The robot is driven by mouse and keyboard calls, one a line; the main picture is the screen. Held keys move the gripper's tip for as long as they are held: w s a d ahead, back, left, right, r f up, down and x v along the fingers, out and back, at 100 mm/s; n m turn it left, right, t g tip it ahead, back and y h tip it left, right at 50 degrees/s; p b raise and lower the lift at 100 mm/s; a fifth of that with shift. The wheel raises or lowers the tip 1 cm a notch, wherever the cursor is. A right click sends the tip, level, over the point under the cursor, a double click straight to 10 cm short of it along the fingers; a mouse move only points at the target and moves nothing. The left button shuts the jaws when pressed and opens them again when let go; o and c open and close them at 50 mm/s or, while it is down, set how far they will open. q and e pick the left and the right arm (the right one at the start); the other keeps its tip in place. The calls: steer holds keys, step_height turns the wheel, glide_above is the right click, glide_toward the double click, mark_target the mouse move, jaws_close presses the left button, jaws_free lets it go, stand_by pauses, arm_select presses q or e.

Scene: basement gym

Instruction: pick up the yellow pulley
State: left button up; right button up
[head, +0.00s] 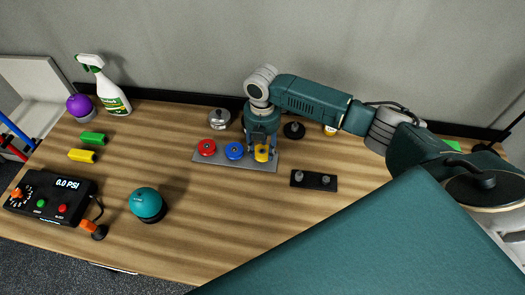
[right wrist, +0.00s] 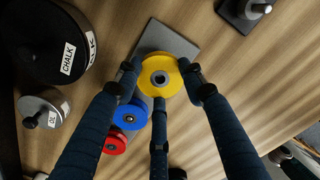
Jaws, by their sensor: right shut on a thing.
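The yellow pulley (head: 262,153) is at the right end of the grey plate (head: 212,160), in line with a blue pulley (head: 234,150) and a red pulley (head: 207,147). My right gripper (head: 263,143) reaches down on it from above. Whether the pulley has left the plate I cannot tell. My left gripper is not in view.
A teal ball on a dark base (head: 147,203) and a black pressure box (head: 50,195) stand at the left front. A silver pot-like object (head: 219,119) stands behind. Bare wood lies in front of the plate.

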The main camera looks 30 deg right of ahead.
step_height(320, 180, up, 18)
steer(key=b, duration=0.4)
step_height(320, 180, up, 5)
steer(key=p, duration=0.6)
glide_above(262, 153)
steer(key=shift+w+d+r, duration=0.2)
steer(key=shift+w, duration=0.05)
steer(key=shift+f, duration=0.1)
